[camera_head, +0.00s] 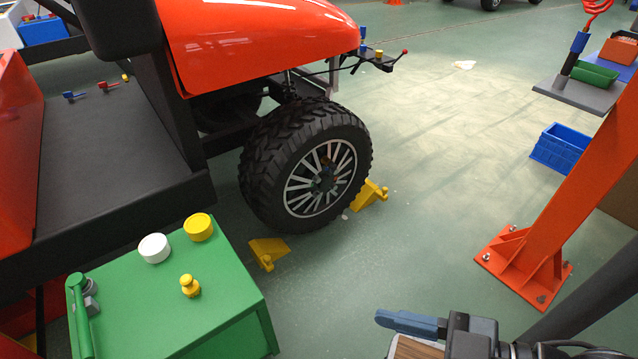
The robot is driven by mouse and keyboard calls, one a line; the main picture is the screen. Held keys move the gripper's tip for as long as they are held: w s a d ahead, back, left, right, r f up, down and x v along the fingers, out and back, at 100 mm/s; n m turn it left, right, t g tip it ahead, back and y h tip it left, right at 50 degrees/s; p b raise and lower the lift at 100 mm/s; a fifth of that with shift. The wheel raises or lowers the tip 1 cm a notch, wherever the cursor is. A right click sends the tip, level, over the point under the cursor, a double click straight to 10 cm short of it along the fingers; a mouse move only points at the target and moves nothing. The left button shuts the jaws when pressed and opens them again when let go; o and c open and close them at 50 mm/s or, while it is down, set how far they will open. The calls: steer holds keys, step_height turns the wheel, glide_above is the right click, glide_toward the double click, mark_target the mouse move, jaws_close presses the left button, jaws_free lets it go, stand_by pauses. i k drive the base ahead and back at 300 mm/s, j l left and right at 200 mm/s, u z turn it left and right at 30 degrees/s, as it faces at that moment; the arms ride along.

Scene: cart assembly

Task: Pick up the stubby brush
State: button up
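I cannot make out a stubby brush for certain in the head view. A wood-brown piece with a pale edge (417,349) shows at the bottom edge, just below my gripper's finger. It is mostly cut off, and I cannot tell what it is or whether the finger touches it. One blue-grey finger of my gripper (408,322) shows at the bottom right, pointing left. The other finger is not visible, so its opening is unclear. A small yellow knobbed object (190,287) stands on the green cabinet (150,310) at the lower left, well away from my gripper.
A white round tub (154,248) and a yellow one (198,227) also stand on the cabinet. A cart's big wheel (310,170) sits between yellow chocks (268,251). An orange post (540,230) and a blue crate (563,148) are at right. The middle floor is clear.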

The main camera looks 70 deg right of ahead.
mark_target(190, 287)
steer(key=i+j, duration=1.1)
steer(key=j, duration=0.2)
steer(key=k+u, duration=0.05)
